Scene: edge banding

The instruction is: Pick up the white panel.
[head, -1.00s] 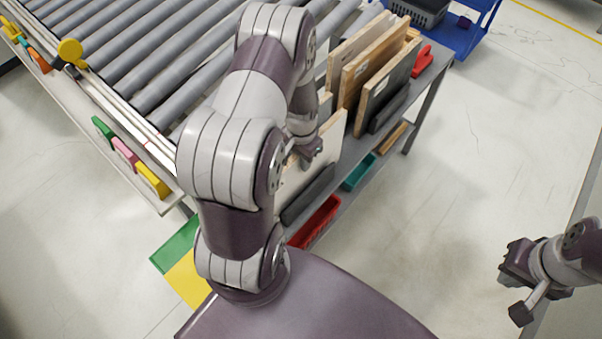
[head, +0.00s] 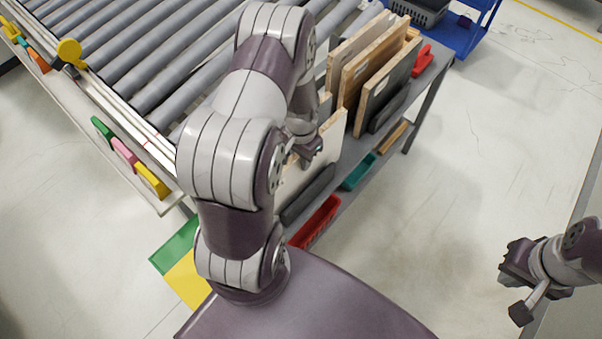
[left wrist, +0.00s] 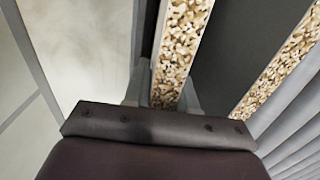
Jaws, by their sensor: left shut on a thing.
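The white panel (head: 331,142) stands on edge in the rack beside the roller conveyor, nearest to me, partly hidden behind my left arm. Its chipboard edge (left wrist: 181,50) runs up the left wrist view, with the pale face along its left side. My left gripper (head: 312,151) is at the panel's upper edge, shut on it. In the left wrist view the edge passes between the fingers, whose tips are mostly hidden. My right gripper (head: 508,266) is far off at the right, over the floor, away from the panel; its finger opening is unclear.
A wooden panel (head: 372,62) and a grey panel (head: 384,88) stand farther along the rack. A red bin (head: 316,222) and a teal bin (head: 358,172) sit low at its side. The roller conveyor (head: 150,50) lies left. A blue cart (head: 470,35) stands behind. Floor at right is clear.

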